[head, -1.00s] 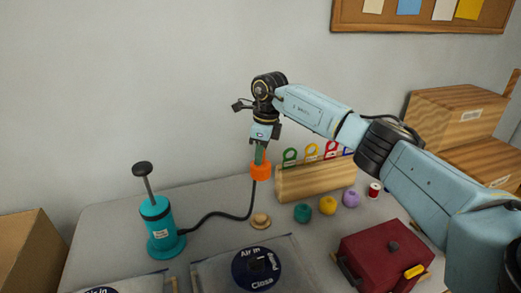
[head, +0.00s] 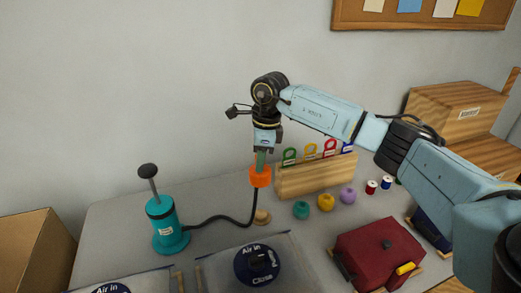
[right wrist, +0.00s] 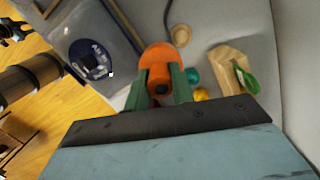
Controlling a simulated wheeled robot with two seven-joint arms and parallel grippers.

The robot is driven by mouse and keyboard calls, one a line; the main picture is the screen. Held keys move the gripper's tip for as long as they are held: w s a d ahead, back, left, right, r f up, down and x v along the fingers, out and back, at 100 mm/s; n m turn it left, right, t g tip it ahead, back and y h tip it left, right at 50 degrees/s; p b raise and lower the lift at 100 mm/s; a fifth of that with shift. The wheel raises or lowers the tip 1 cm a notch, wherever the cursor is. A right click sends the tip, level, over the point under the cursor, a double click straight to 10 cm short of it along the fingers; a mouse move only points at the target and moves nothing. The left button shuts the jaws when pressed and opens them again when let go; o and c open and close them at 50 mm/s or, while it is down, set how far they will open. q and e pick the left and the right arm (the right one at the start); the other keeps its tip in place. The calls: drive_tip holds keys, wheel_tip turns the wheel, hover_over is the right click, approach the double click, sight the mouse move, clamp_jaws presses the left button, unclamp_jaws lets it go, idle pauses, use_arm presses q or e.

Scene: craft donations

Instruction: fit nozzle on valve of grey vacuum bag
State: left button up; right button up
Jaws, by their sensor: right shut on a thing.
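My right gripper (head: 261,158) is shut on the orange nozzle (head: 260,177) and holds it in the air above the table. In the right wrist view the nozzle (right wrist: 157,57) sits between the green fingers (right wrist: 163,88). A black hose (head: 228,218) links it to the teal hand pump (head: 168,225). A clear-looking grey bag (head: 291,262) lies flat at the front, with a dark blue round valve (head: 257,265) marked "Air in" and "Close". The valve (right wrist: 90,58) also shows in the right wrist view, apart from the nozzle. A second bag's valve (head: 108,288) is cut off at the lower edge.
Teal, yellow and purple balls (head: 326,202), spools (head: 371,187) and a dark red case (head: 378,252) lie to the right. A beige knob (head: 262,216) lies behind the bag.

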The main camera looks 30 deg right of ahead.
drive_tip(key=s+a+n+g+p, duration=0.1)
drive_tip(key=s+a+n+p, duration=0.1)
drive_tip(key=s+a+n, duration=0.5)
drive_tip(key=s+a+n+p, duration=0.2)
drive_tip(key=s+a+p, duration=0.15)
drive_tip(key=s, duration=0.55)
drive_tip(key=shift+w+a+f+b, duration=0.1)
drive_tip(key=shift+a+f+b, duration=0.1)
drive_tip(key=shift+f+b, duration=1.35)
drive_tip(key=shift+w+a+f+b, duration=0.15)
drive_tip(key=shift+f+b, duration=1.05)
drive_tip(key=shift+b, duration=0.65)
drive_tip(key=shift+s+f+b, duration=0.1)
drive_tip(key=shift+f+b, duration=1.95)
drive_tip(key=shift+b, duration=0.15)
drive_tip(key=o, duration=1.1)
drive_tip(key=shift+c, duration=0.2)
